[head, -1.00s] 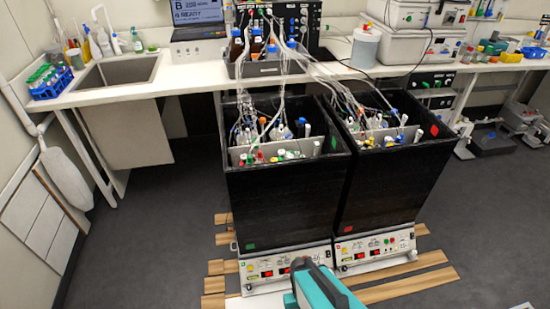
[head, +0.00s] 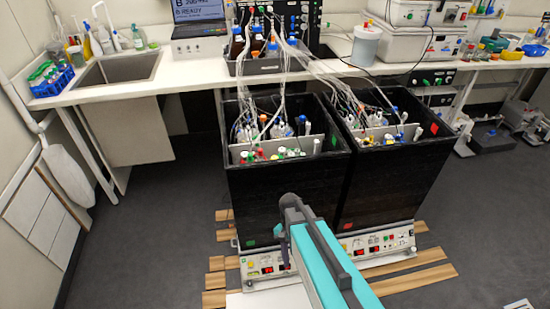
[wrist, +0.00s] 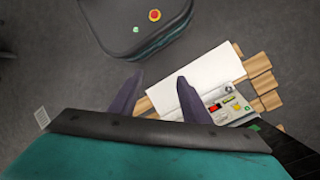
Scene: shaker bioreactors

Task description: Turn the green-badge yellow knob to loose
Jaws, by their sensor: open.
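The left black shaker box (head: 285,200) bears a green badge (head: 251,244) low on its front. Below it is its control panel (head: 265,264), with a small yellow knob (head: 250,267) near the left end. My arm hides the panel's right part. In the wrist view the panel (wrist: 213,94) lies right of my gripper (wrist: 157,92), with a yellow spot (wrist: 237,107), probably the knob, and the green badge (wrist: 254,127) beside it. The knob's pointer is too small to read.
The right shaker box (head: 385,195) has a red badge (head: 347,226) and its own panel (head: 385,244). Wooden slats (head: 415,278) lie beneath both. A white board (wrist: 190,80) lies on the floor in front. Tubes run from the boxes to the bench (head: 190,88).

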